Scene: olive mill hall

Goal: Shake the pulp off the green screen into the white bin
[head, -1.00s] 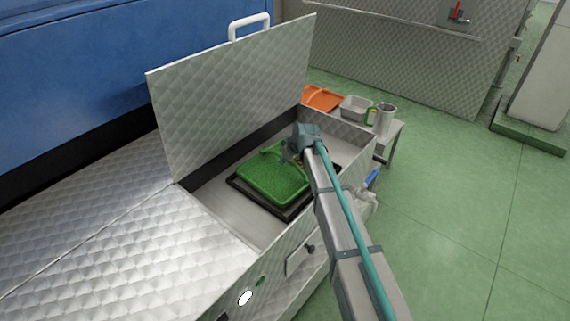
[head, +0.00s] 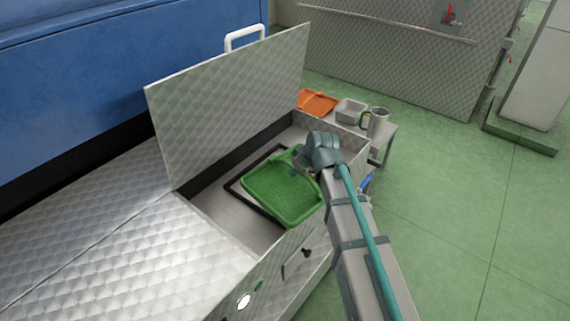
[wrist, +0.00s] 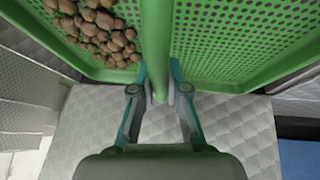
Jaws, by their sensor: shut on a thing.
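The green screen (head: 281,189) is a shallow perforated tray, held tilted above the black square frame (head: 236,190) in the open metal well. My gripper (head: 303,164) is shut on the screen's handle bar at its upper right edge. In the wrist view, the fingers of my gripper (wrist: 158,95) close around the green bar running up the middle. Brown lumps of pulp (wrist: 98,30) lie on the screen in its upper left part. The right part of the screen (wrist: 240,40) looks bare. I cannot make out the white bin in either view.
A quilted metal lid (head: 235,105) stands open behind the well. Beyond the well, a small table holds an orange tray (head: 316,102), a grey metal pan (head: 350,110) and a metal jug (head: 377,123). Green floor (head: 440,190) is open to the right.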

